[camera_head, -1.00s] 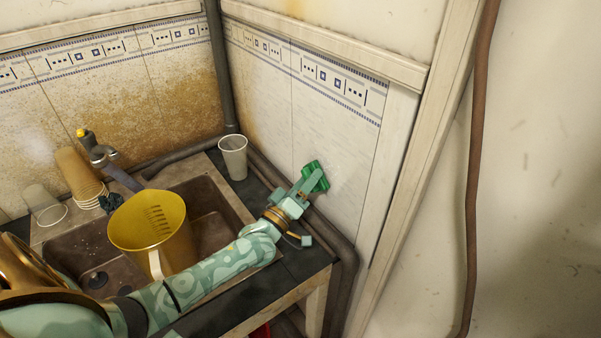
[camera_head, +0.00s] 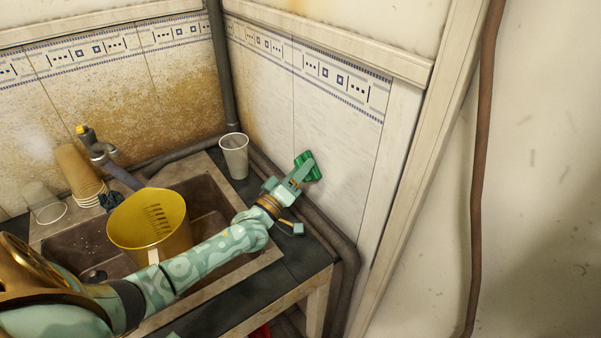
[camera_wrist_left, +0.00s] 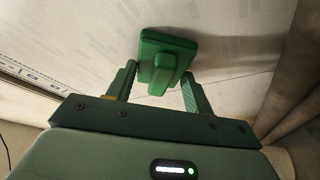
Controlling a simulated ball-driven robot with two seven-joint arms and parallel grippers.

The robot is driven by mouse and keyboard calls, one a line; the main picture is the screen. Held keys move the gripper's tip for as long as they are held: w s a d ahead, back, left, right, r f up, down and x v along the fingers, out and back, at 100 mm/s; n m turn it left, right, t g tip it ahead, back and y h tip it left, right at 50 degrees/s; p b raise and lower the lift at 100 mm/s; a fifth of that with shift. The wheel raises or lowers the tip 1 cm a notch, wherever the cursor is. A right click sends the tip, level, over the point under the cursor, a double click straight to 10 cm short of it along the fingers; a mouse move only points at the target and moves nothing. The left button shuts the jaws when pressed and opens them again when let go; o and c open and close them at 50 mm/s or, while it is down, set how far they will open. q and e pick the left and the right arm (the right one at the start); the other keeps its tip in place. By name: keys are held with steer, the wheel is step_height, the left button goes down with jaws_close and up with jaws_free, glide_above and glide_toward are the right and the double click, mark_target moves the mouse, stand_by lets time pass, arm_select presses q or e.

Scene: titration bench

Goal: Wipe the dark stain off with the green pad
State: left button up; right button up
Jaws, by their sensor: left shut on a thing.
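The green pad (camera_head: 310,167) is at the white tiled wall panel (camera_head: 340,150) to the right of the sink corner. My left gripper (camera_head: 299,175) is shut on the pad's raised grip. In the left wrist view the pad (camera_wrist_left: 180,45) sits between the two fingers of the gripper (camera_wrist_left: 158,82), its flat face toward the wall. It looks against the wall or very close to it; contact cannot be told for sure. No distinct dark stain shows on the panel, only faint grey streaks; the patch behind the pad is hidden. My right gripper is not in view.
A clear cup (camera_head: 234,156) stands on the dark counter left of the pad. A yellow measuring jug (camera_head: 150,225) stands at the sink (camera_head: 235,200). Stacked cups (camera_head: 78,170) and a tap (camera_head: 98,148) are behind it. Pipes (camera_head: 335,240) run along the wall's foot.

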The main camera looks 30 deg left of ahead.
arm_select(q)
steer(key=s, duration=0.1)
steer(key=s+a+p, duration=0.1)
steer(key=s, duration=0.1)
steer(key=s+p, duration=0.1)
steer(key=shift+s+a+r, duration=0.1)
steer(key=shift+s+a, duration=0.1)
steer(key=shift+a, duration=0.15)
steer(key=shift+s+a, duration=0.2)
steer(key=shift+s, duration=0.2)
steer(key=shift+s, duration=0.1)
steer(key=s, duration=0.1)
steer(key=s+a+p, duration=0.1)
steer(key=shift+s+a, duration=0.1)
steer(key=shift+s, duration=0.2)
